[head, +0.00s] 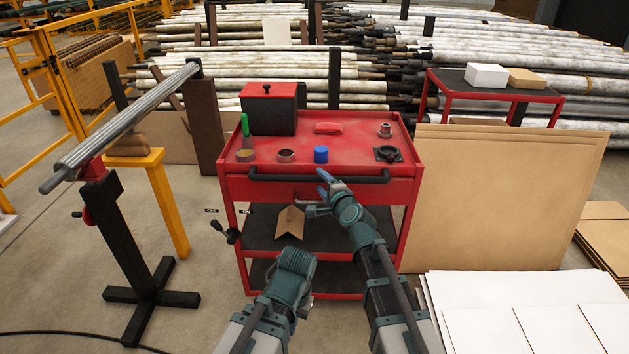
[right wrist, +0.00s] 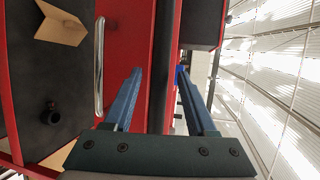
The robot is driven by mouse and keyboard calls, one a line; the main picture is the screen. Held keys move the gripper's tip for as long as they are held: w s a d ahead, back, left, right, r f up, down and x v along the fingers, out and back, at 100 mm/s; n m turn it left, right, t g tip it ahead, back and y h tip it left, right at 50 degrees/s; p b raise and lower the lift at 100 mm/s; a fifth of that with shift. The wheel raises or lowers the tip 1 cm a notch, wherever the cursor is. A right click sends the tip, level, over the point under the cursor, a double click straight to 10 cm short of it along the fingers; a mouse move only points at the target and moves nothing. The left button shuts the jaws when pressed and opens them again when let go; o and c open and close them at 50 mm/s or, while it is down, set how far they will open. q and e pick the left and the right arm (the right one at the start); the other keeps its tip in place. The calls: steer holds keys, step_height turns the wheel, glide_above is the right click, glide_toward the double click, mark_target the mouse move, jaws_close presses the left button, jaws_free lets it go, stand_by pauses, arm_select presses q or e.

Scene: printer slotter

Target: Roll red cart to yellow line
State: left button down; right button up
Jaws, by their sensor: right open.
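The red cart (head: 342,142) stands upright in the middle of the head view, with a dark handle bar (head: 310,176) along its near side. My right gripper (head: 324,184) is open at this bar, near its middle. In the right wrist view, the bar (right wrist: 164,60) runs between the two blue fingers (right wrist: 163,98); contact cannot be told. My left arm ends low in front of the cart, and its fingers do not show. No yellow line on the floor can be made out.
A roller stand (head: 124,225) is left; a large cardboard sheet (head: 500,205) and white panels (head: 535,310) are right. Bare floor shows between stand and cart.

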steer(key=x, duration=0.2)
steer(key=shift+w+a+f, duration=0.1)
steer(key=shift+w, duration=0.25)
jaws_close()
stand_by(1.1)
